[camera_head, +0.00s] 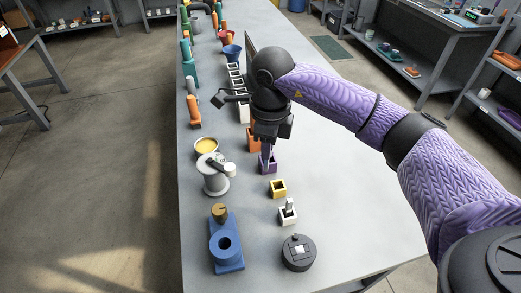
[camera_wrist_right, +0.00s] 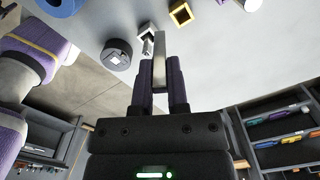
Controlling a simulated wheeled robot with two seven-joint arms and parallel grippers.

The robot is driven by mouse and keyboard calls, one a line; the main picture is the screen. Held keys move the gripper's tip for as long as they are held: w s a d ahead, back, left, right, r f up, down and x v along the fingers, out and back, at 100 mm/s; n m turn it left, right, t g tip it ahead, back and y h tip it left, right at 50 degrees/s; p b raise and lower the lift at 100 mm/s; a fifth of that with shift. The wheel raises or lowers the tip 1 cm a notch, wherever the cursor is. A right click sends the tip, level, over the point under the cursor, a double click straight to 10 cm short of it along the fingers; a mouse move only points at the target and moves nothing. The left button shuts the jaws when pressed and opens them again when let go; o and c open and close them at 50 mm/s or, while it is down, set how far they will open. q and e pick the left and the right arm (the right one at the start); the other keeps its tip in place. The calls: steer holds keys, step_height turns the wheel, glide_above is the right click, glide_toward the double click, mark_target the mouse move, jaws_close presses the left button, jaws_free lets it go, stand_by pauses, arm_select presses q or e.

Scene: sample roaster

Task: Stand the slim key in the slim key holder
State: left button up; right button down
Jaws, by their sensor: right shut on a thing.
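My right gripper (camera_head: 267,155) points down over the row of small square holders and is shut on a slim grey bar, which I take for the slim key (camera_wrist_right: 159,60). In the right wrist view the bar stands out between the two purple fingers (camera_wrist_right: 160,88). In the head view the fingers largely hide it. A purple square holder (camera_head: 268,168) is just below the fingertips; I cannot tell whether the key touches it. A yellow holder (camera_head: 278,188) and a white holder (camera_head: 288,217) with a grey piece standing in it are nearer. Which is the slim key holder is unclear.
A dark round disc (camera_head: 298,253) and a blue stand (camera_head: 226,250) are at the near end of the table. A white cylindrical device (camera_head: 214,178) and a bowl of yellow stuff (camera_head: 206,147) stand left of the gripper. The table's right side is clear.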

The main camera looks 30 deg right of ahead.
steer(key=w+d+f+m, duration=0.1)
steer(key=d+f+m, duration=0.3)
steer(key=m, duration=0.8)
steer(key=shift+w+d+f+b, duration=0.15)
steer(key=shift+w+f+b, duration=0.1)
steer(key=shift+b, duration=0.2)
step_height(320, 180, down, 5)
steer(key=b, duration=0.2)
steer(key=shift+r+b, duration=0.1)
steer(key=shift+b, duration=0.25)
